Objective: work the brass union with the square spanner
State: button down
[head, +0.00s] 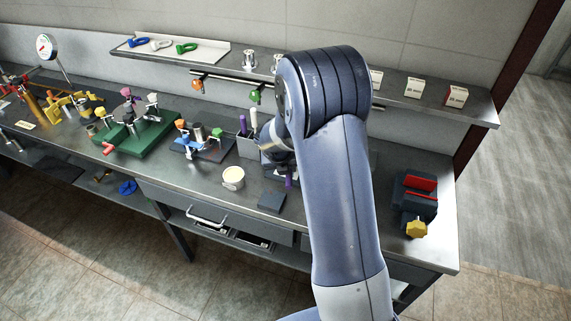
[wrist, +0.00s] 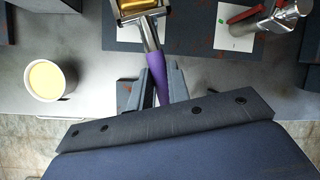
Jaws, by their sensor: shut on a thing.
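My gripper (wrist: 154,82) is shut on the purple handle (wrist: 157,72) of a spanner with a silver shank (wrist: 149,33). The handle's lower end also shows below my wrist in the head view (head: 289,182). The spanner's pale metal head (wrist: 127,14) is at the top edge of the wrist view. A brass piece (wrist: 138,5), apparently the union, shows inside the outline of that head and is cut off by the frame edge. I cannot tell whether the head is seated on it. In the head view my arm hides the union and most of the spanner.
A cup with cream contents (wrist: 46,79) stands to the left, also in the head view (head: 233,176). A metal fitting with a red handle (wrist: 272,20) is at right. A grey holder (head: 247,147) with upright handles stands beside my wrist. A black block with red bars (head: 416,190) is farther right.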

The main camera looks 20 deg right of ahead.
jog(key=shift+d, duration=0.1)
jog(key=shift+s+d+r+n+p, duration=0.1)
jog(key=shift+d+r+n+p, duration=0.15)
jog(key=shift+p, duration=0.35)
jog(key=shift+s+d+f+n+t+y, duration=0.15)
jog(key=shift+d+n+t+y, duration=0.2)
jog(key=shift+d+n, duration=0.55)
jog(key=shift+s+d+f+n+t+y, duration=0.15)
jog(key=shift+d+n+y, duration=0.4)
jog(key=shift+n, duration=0.5)
jog(key=shift+w+a+m+h+b, duration=0.1)
jog(key=shift+a+m+h+b, duration=0.15)
jog(key=shift+b, duration=0.25)
notch_tip(320, 180, up, 7)
jog(key=p, duration=0.1)
dwell(1.0)
